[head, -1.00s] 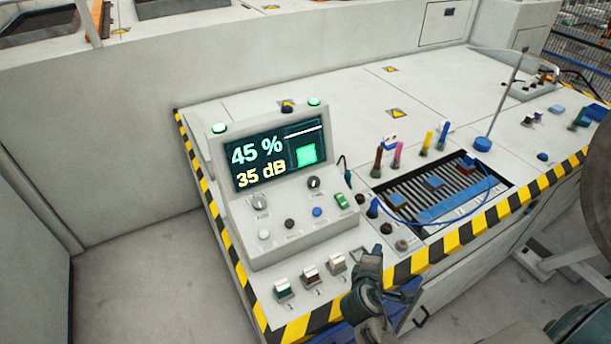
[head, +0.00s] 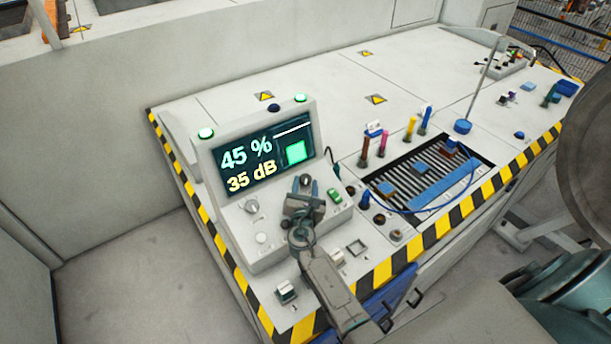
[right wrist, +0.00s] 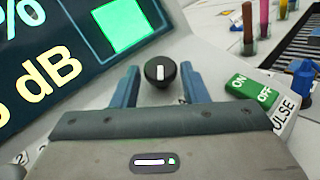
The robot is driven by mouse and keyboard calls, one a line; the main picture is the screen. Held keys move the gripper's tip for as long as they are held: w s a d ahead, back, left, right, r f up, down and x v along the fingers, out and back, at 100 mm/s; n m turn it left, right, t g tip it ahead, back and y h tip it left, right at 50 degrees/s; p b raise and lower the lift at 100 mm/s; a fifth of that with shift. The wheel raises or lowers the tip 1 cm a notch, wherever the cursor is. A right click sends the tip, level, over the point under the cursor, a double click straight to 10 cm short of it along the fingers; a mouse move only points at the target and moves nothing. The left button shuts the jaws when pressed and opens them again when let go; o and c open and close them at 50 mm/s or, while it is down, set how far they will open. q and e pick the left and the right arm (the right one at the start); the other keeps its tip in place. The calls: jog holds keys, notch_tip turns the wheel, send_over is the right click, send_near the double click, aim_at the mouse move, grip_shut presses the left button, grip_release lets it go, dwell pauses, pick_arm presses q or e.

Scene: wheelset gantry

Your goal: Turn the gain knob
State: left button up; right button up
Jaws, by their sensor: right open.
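A black round knob with a white pointer line (right wrist: 160,71) sits on the sloped panel below the screen. My right gripper (right wrist: 158,88) is open, with one blue finger on each side of this knob. Gaps show between the knob and both fingers. In the head view the right gripper (head: 304,190) is over the panel and partly hides the knob. A second, grey knob (head: 251,207) is further left on the panel. I cannot read which label belongs to which knob. The screen (head: 262,161) shows 45 % and 35 dB. My left gripper is not in view.
A green ON/OFF switch (right wrist: 250,92) is close to the right finger. A white button (head: 262,239) is lower left on the panel. Coloured probes (head: 384,143) and a slatted tray (head: 478,181) with a blue cable are to the right.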

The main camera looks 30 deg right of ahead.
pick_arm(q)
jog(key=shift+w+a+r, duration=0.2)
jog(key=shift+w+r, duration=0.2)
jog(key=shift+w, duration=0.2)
pick_arm(e)
jog(key=shift+x, duration=1.45)
jog(key=shift+c, duration=0.4)
jog(key=c, duration=0.5)
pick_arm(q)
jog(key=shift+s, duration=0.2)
pick_arm(e)
jog(key=shift+c, duration=0.2)
jog(key=shift+m+g+h, duration=1.2)
jog(key=shift+m+g, duration=0.2)
jog(key=shift+m, duration=0.2)
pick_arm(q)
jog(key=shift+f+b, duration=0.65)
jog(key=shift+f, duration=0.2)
pick_arm(e)
jog(key=shift+m+g+h, duration=0.65)
jog(key=shift+m+g, duration=0.75)
jog(key=shift+g, duration=0.15)
jog(key=shift+m+g+h, duration=0.65)
jog(key=shift+m+g, duration=0.75)
jog(key=shift+g, duration=0.15)
